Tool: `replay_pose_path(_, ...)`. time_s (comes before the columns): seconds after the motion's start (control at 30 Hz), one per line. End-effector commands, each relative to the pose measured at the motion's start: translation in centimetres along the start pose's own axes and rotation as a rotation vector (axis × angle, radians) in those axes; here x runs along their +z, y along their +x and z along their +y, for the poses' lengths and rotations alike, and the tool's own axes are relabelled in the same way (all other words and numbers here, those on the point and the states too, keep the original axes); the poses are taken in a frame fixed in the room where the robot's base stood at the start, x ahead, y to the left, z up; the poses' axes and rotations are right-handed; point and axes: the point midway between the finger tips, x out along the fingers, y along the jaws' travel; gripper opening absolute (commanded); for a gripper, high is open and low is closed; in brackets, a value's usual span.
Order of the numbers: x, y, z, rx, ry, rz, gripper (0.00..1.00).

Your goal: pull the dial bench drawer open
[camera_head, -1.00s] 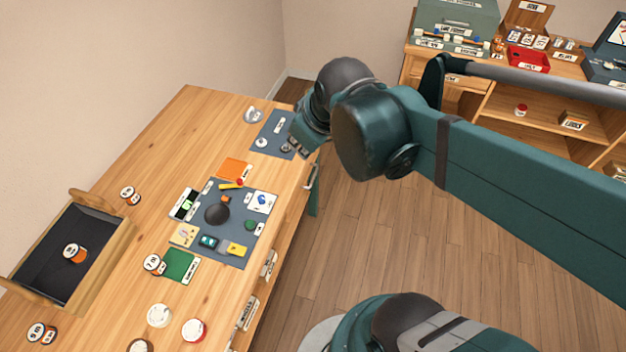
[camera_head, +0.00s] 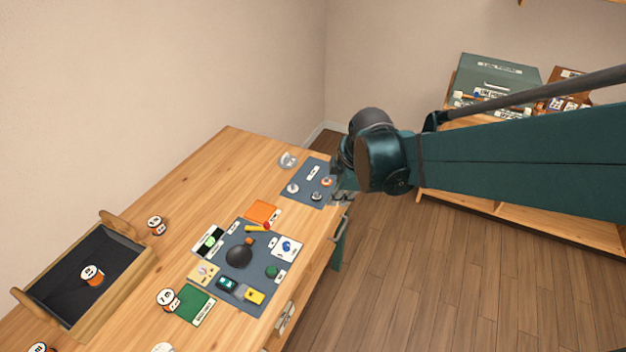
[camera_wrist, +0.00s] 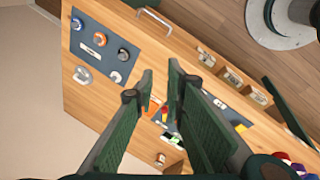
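The wooden bench (camera_head: 190,215) has a metal bar handle (camera_head: 341,228) on its front face, near the far end; this handle also shows at the top of the wrist view (camera_wrist: 154,20). A blue-grey mat with several dials (camera_head: 308,183) lies on the bench top close to that handle, and shows at upper left in the wrist view (camera_wrist: 100,48). I see no drawer standing out there. My gripper (camera_head: 342,196) is by the mat's right side near the front edge. In the wrist view its fingers (camera_wrist: 161,72) are apart with nothing between them.
Another blue-grey mat (camera_head: 262,288) holds a dark round object and small cards. A wooden tray (camera_head: 140,268) with a dark inside holds a spool. Further fittings (camera_head: 285,318) line the bench front. A shelf (camera_head: 520,222) stands at the right.

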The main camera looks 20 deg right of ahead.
Motion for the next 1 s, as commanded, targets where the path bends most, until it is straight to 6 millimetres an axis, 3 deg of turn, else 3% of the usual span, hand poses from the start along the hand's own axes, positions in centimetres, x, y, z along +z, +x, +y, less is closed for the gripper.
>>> replay_pose_path(0.5, 2.9, 8.9, 1.8, -0.093, -0.442, 0.028, 0.13)
replay_pose_path(1.0, 6.2, 17.9, 2.0, -0.163, -0.866, 0.105, 0.13)
